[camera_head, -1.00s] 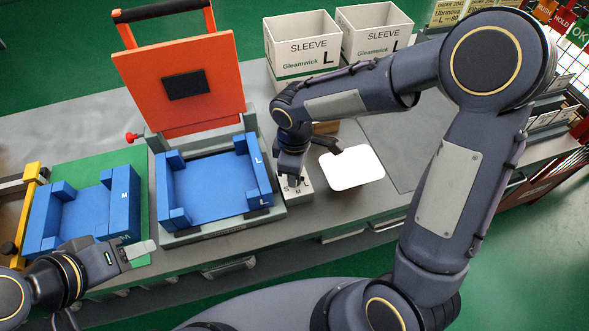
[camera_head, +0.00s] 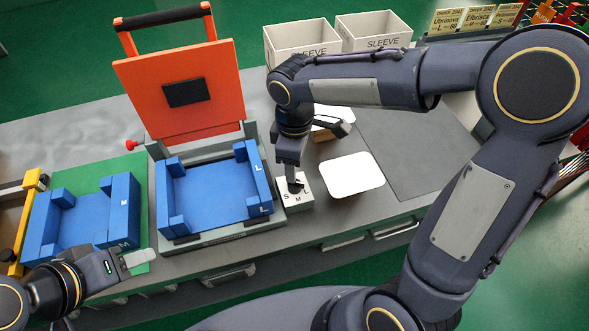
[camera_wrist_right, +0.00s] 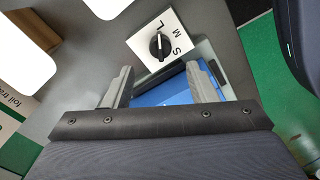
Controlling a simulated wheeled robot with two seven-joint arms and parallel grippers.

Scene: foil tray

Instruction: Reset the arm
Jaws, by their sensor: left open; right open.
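My right gripper (camera_head: 297,165) is over the size selector box (camera_head: 299,200), a white-topped box marked S, M and L. In the right wrist view the jaws (camera_wrist_right: 160,78) are apart and empty, and the selector's black knob (camera_wrist_right: 159,45) lies beyond the fingertips, clear of them. The knob seems to point toward L. My left gripper (camera_head: 133,260) is open at the lower left, near the front edge of the smaller blue form marked M (camera_head: 75,238). Its jaws look empty.
A blue form marked L (camera_head: 210,195) lies before a raised orange press lid (camera_head: 180,120). A white rounded sheet (camera_head: 352,176) lies right of the selector, with another (camera_head: 335,114) behind. Two white sleeve boxes (camera_head: 300,42) stand at the back. The grey mat (camera_head: 420,150) is clear.

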